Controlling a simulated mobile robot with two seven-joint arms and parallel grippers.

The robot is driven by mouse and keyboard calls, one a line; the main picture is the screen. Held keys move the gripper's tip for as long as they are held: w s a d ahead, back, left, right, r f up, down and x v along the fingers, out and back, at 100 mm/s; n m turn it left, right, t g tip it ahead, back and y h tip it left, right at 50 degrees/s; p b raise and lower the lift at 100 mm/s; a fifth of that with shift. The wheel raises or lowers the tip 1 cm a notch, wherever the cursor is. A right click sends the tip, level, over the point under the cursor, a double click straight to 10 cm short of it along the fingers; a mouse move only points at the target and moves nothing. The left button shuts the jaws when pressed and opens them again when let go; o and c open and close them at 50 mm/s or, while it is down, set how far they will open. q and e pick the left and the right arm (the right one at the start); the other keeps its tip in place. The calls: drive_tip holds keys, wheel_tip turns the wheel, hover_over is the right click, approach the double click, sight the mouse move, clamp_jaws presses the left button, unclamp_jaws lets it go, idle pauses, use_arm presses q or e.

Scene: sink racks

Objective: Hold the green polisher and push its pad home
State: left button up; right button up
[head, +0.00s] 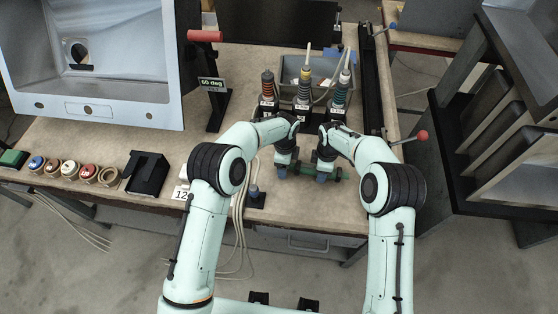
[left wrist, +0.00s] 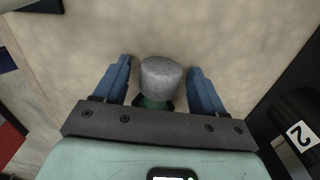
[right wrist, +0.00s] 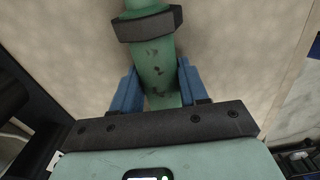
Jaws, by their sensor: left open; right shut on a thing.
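The green polisher (head: 306,171) lies level at the front of the bench in the head view. My right gripper (head: 321,176) is shut on its body; the right wrist view shows the scuffed green body (right wrist: 160,75) between the blue fingers, with a dark collar (right wrist: 147,24) beyond. My left gripper (head: 283,171) is open at the polisher's left end. In the left wrist view the grey round pad (left wrist: 160,76) sits on a green end between the spread fingers, with gaps on both sides. How deeply the pad is seated cannot be told.
Several coiled-neck tools (head: 303,88) stand behind the grippers before a grey bin (head: 325,66). A black holder (head: 148,173) and several round buttons (head: 70,170) line the bench's left front. A red-knobbed lever (head: 421,135) is at right. Cables hang left of my left gripper.

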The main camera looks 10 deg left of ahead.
use_arm(q)
drive_tip(key=shift+r, duration=3.45)
use_arm(e)
drive_tip(key=o, duration=1.1)
drive_tip(key=shift+c, duration=0.2)
drive_tip(key=shift+r, duration=0.1)
wheel_tip(320, 180, up, 12)
use_arm(q)
drive_tip(key=shift+f, duration=0.1)
